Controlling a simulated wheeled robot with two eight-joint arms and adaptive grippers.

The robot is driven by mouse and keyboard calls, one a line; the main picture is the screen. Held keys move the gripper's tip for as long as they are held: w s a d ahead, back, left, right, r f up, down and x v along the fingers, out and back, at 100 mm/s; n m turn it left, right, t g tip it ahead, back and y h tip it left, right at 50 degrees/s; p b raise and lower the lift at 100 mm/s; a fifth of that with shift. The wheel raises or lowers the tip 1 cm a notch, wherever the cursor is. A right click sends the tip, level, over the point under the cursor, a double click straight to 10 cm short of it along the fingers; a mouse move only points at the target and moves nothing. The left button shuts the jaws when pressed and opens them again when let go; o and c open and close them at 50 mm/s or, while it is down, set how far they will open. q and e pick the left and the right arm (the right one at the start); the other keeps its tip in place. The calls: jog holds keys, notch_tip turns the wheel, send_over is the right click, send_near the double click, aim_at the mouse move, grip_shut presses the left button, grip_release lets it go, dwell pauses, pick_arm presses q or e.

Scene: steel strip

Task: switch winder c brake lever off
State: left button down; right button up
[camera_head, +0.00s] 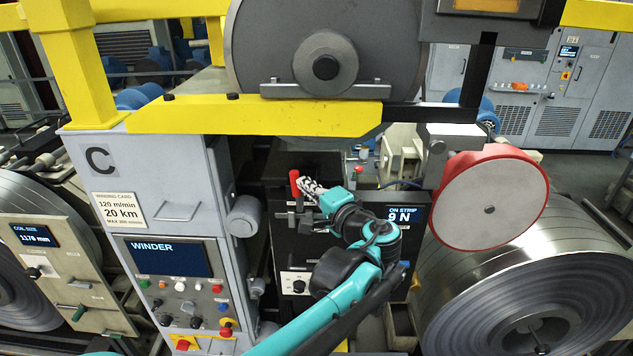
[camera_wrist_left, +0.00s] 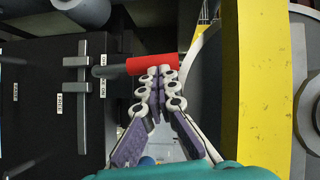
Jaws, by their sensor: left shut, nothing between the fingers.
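The winder cabinet (camera_head: 155,185) carries a large letter C. A lever with a red grip (camera_head: 294,183) stands on the dark panel right of the cabinet, with the grip upright in the head view. In the left wrist view the red grip (camera_wrist_left: 143,66) lies across the picture on a grey rod from a bracket. My left gripper (camera_head: 304,184) is beside the grip on its right. In the left wrist view my left gripper (camera_wrist_left: 159,72) is shut and empty, its fingertips at the grip's edge; I cannot tell whether they touch. My right gripper is out of view.
A yellow beam (camera_head: 250,117) and a big grey disc (camera_head: 265,45) hang above the arm. A red-rimmed disc (camera_head: 490,205) and a steel coil (camera_head: 540,290) stand to the right. A winder screen (camera_head: 168,257) with buttons is at lower left.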

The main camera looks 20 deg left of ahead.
pick_arm(q)
jog(key=shift+s+a+r+n+g+h+p, duration=0.15)
jog(key=shift+a+n+h+p, duration=0.15)
jog(key=shift+a+n, duration=0.2)
jog(key=shift+s+a+r+n+g+h+p, duration=0.1)
jog(key=shift+s+a+n+g+h+p, duration=0.15)
jog(key=shift+a+n, duration=0.2)
jog(key=shift+a+f+n+h+p, duration=0.2)
jog(key=shift+a+n+h+p, duration=0.35)
jog(key=shift+a, duration=0.25)
jog(key=shift+s, duration=0.1)
